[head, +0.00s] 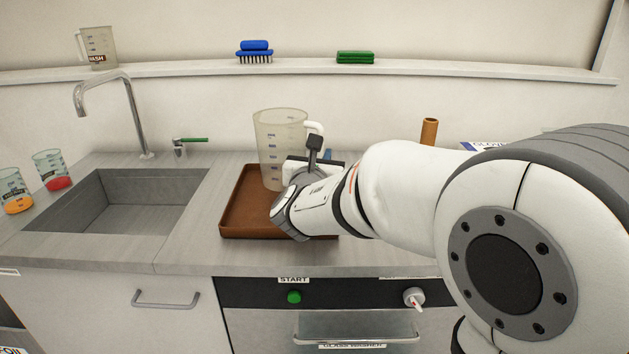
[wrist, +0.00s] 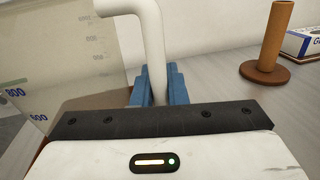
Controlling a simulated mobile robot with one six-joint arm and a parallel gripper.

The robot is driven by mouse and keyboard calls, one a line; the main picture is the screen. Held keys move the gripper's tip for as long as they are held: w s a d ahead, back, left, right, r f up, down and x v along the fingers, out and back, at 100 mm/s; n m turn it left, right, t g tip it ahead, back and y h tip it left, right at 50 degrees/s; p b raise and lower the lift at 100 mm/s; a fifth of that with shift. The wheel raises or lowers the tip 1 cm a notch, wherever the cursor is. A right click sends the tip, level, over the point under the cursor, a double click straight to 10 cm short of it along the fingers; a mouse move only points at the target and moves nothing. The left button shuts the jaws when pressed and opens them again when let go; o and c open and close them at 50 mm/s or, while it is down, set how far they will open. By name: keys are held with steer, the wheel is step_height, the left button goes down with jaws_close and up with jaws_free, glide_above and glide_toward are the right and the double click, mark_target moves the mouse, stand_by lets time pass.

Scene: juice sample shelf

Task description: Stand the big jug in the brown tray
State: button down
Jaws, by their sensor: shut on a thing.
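The big jug (head: 281,140) is a clear, upright measuring jug with blue markings and a white handle. In the head view it appears in or just above the brown tray (head: 232,226); my arm hides part of its base, so contact with the tray floor cannot be told. My gripper (head: 322,157) is at the right side of the jug, shut on its handle. In the wrist view, the blue fingers of my gripper (wrist: 158,86) close around the lower part of the white handle (wrist: 150,40), with the jug body (wrist: 60,70) to the left.
A sink (head: 140,205) with a faucet (head: 140,125) lies left of the tray. Two beakers with orange (head: 15,192) and red (head: 53,171) liquid stand at the far left. A brown post (wrist: 270,45) and a glove box (wrist: 305,42) stand to the right. A shelf (head: 200,72) runs behind.

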step_height(320, 180, down, 4)
steer(key=shift+f+b, duration=0.25)
steer(key=shift+b, duration=0.15)
steer(key=shift+f, duration=0.15)
steer(key=c, duration=1.5)
jaws_free()
steer(key=shift+o, duration=0.2)
steer(key=shift+r, duration=0.3)
steer(key=v, duration=1.2)
steer(key=shift+f+p, duration=0.1)
steer(key=shift+p, duration=0.3)
